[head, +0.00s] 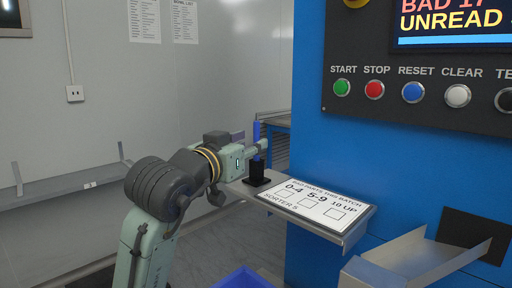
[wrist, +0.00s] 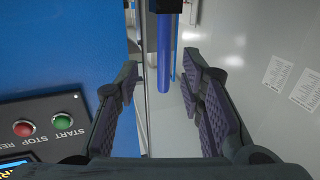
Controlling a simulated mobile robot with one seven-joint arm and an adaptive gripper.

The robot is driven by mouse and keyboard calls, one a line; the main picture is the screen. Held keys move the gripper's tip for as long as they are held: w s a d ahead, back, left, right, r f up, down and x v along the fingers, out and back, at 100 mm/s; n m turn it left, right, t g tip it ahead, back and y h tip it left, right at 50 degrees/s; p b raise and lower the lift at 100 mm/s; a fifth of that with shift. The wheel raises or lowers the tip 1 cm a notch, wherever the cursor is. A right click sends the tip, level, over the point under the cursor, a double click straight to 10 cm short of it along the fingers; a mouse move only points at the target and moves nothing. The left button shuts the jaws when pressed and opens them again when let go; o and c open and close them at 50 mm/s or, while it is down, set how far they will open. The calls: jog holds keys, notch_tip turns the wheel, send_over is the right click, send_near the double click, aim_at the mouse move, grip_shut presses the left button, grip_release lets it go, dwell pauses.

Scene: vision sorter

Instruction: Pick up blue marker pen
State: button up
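The blue marker pen (head: 257,131) stands upright in a small black holder (head: 257,176) on the left end of a shelf fixed to the blue machine. My gripper (head: 262,152) is level with the pen's lower part, close to it. In the wrist view, which is upside down, the blue pen (wrist: 164,65) shows between the two fingers of my gripper (wrist: 162,75). There are gaps on both sides of it, so the fingers are open and not closed on it. The holder's top is partly in view at the upper edge.
A white batch sheet (head: 315,200) lies on the shelf right of the holder. The blue machine (head: 308,110) with its button panel (head: 420,95) stands to the right. A metal chute (head: 415,260) and a blue bin (head: 243,279) are lower down. A grey wall bench (head: 65,190) is at left.

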aim_at(255, 137)
jog(key=x, duration=0.1)
jog(key=p+x, duration=0.1)
jog(key=x, duration=0.1)
jog(key=shift+w+r, duration=0.3)
jog(key=shift+w, duration=0.15)
jog(key=shift+w+d+f, duration=0.1)
jog(key=shift+w+d, duration=0.15)
jog(key=shift+w, duration=0.25)
jog(key=shift+c, duration=0.5)
grip_shut()
